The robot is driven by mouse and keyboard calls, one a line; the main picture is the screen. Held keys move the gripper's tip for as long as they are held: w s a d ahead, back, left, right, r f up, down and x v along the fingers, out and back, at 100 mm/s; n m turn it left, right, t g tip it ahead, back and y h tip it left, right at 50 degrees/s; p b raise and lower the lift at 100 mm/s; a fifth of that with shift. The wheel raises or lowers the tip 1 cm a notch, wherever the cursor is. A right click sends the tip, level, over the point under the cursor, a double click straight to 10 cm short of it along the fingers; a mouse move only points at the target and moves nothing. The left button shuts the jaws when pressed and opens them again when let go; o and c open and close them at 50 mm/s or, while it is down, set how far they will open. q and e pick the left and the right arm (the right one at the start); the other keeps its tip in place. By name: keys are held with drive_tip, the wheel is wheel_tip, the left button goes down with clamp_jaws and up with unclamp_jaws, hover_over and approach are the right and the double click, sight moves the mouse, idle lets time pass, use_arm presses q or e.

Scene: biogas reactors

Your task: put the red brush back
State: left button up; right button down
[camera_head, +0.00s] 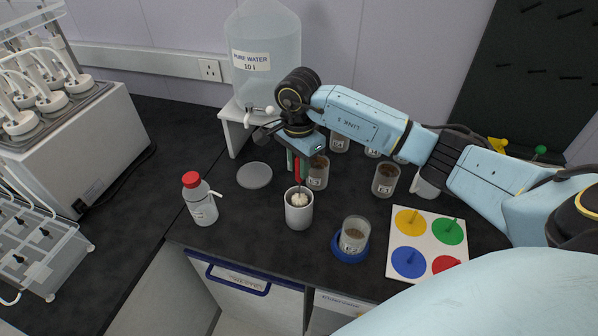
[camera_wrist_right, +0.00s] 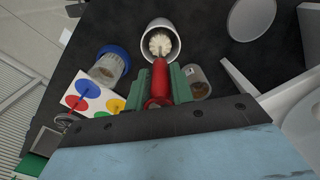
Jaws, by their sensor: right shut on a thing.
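The red brush (camera_head: 299,172) is held upright, red handle up, by my right gripper (camera_head: 297,163). In the right wrist view the green-padded fingers are shut on the red handle (camera_wrist_right: 160,78). Its white bristle head (camera_head: 298,199) shows within the mouth of a white cup (camera_head: 298,216), also seen in the right wrist view (camera_wrist_right: 176,52). I cannot tell how deep the head sits or whether it touches the cup. My left gripper is not in view.
Beakers with brown contents, including one (camera_head: 317,174), stand behind and right. A beaker (camera_head: 354,236) on a blue base, a coloured-disc board (camera_head: 421,268), a red-capped bottle (camera_head: 199,200) and a grey disc (camera_head: 254,175) surround the cup. A dark pegboard (camera_head: 540,65) stands back right.

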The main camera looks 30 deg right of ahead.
wheel_tip(320, 180, down, 3)
drive_tip(key=shift+f, duration=0.1)
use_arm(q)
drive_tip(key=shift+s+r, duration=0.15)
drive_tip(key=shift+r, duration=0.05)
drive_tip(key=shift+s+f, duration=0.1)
use_arm(e)
drive_tip(key=shift+f, duration=0.15)
drive_tip(key=c, duration=1.2)
unclamp_jaws()
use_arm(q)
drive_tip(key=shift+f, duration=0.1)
use_arm(e)
drive_tip(key=shift+r+p, duration=0.3)
drive_tip(key=shift+r, duration=0.05)
use_arm(q)
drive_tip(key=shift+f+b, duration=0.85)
drive_tip(key=shift+b, duration=0.3)
use_arm(e)
wheel_tip(320, 180, up, 12)
drive_tip(key=shift+f, duration=0.1)
